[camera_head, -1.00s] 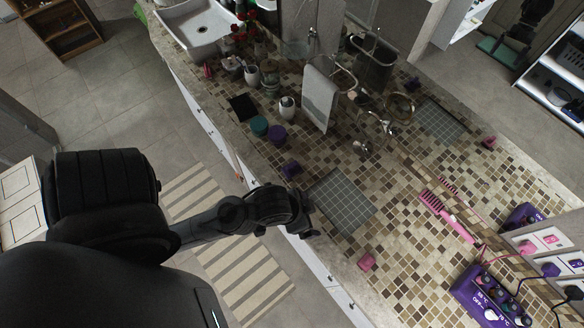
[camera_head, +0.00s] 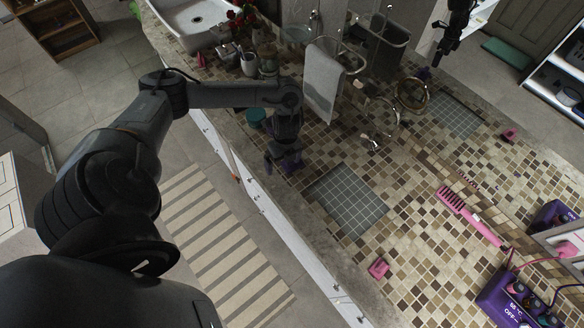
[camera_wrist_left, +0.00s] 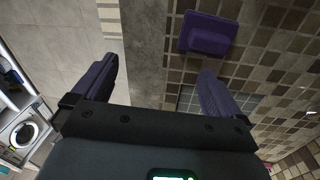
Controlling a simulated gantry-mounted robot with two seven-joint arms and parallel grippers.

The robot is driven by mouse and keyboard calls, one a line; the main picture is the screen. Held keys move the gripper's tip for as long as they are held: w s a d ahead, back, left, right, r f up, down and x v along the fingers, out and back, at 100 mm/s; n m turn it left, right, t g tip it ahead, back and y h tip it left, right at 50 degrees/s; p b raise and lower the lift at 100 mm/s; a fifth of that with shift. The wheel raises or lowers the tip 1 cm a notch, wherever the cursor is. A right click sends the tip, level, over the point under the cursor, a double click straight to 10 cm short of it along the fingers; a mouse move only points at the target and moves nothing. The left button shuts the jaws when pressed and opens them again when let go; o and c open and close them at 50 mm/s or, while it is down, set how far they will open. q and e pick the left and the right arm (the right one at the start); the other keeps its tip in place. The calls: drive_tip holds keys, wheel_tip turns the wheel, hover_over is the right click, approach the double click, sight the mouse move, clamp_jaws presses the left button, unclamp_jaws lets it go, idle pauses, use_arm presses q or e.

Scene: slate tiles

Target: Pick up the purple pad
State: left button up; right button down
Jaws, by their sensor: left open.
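The purple pad (camera_wrist_left: 208,35) lies on the tiled counter in the left wrist view, a small block on a wider base. It sits ahead of my left gripper (camera_wrist_left: 158,78), nearer the right finger than the left, and apart from both. My right gripper is not in view.
A grey tiled mat (camera_head: 346,203) lies right of the pad. A pink pad (camera_head: 378,269), pink comb (camera_head: 468,215) and purple box (camera_head: 512,303) are farther right. A mirror repeats the counter at upper right.

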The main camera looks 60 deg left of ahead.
use_arm(q)
drive_tip(key=shift+t, duration=0.7)
drive_tip(key=w+a, duration=0.1)
drive_tip(key=w+r, duration=0.1)
drive_tip(key=w, duration=0.1)
drive_tip(key=w+a+r+b, duration=0.1)
drive_tip(key=shift+w+a+r, duration=0.15)
drive_tip(key=shift+w+a, duration=0.05)
drive_tip(key=shift+a, duration=0.15)
wheel_tip(320, 180, down, 3)
drive_tip(key=shift+w+d+f+b, duration=0.1)
drive_tip(key=shift+b, duration=0.7)
drive_tip(key=shift+f, duration=0.75)
drive_tip(key=shift+w+a+f, duration=0.15)
drive_tip(key=shift+f, duration=1.15)
drive_tip(key=shift+w+a+f, duration=0.1)
drive_tip(key=shift+f, duration=1.2)
drive_tip(key=c, duration=1)
drive_tip(key=shift+r, duration=0.15)
